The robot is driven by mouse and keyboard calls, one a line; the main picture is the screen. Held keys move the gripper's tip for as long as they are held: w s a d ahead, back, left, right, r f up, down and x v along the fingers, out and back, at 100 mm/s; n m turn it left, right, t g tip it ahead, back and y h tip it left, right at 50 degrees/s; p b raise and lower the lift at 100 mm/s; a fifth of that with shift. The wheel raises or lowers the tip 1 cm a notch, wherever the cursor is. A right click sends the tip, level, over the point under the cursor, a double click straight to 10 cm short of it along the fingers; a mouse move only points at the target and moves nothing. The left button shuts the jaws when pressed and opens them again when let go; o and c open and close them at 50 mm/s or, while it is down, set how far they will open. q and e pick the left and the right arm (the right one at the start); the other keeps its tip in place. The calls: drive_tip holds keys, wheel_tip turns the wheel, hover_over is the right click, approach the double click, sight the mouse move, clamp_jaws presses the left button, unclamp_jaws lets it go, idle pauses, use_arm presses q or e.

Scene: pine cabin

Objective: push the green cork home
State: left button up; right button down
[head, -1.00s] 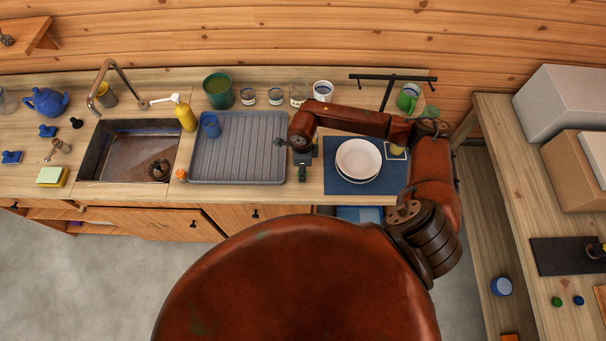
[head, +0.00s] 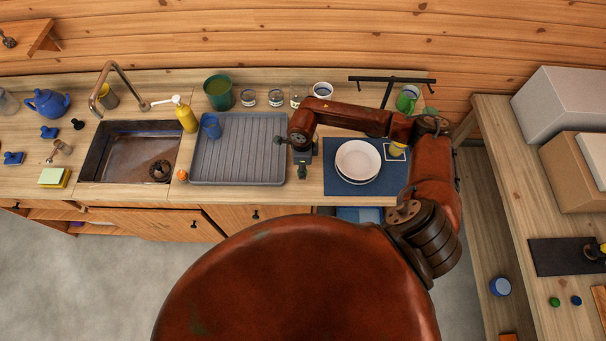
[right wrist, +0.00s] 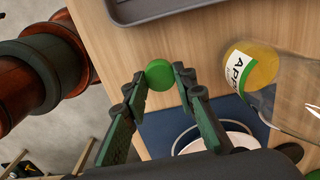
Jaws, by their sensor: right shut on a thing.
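My right gripper (right wrist: 160,82) is shut on the green cork (right wrist: 159,74), a round green piece between its fingertips in the right wrist view. In the head view the right gripper (head: 303,170) hangs over the counter between the grey drying rack and the blue mat; the cork cannot be made out there. A clear glass bottle (right wrist: 290,88) with a white label and yellow base part stands to the right in the wrist view, apart from the cork. Its top is cut off by the frame. My left gripper is not in view.
The ridged drying rack (head: 240,150) holds a blue cup (head: 211,126). White plates (head: 358,160) sit on the blue mat (head: 340,186), with a yellow item (head: 397,149) beside them. Small jars (head: 275,97) and a white mug (head: 323,90) line the back. Bare counter lies between rack and mat.

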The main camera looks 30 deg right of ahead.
drive_tip(key=shift+r+p, duration=0.3)
drive_tip(key=shift+r, duration=0.7)
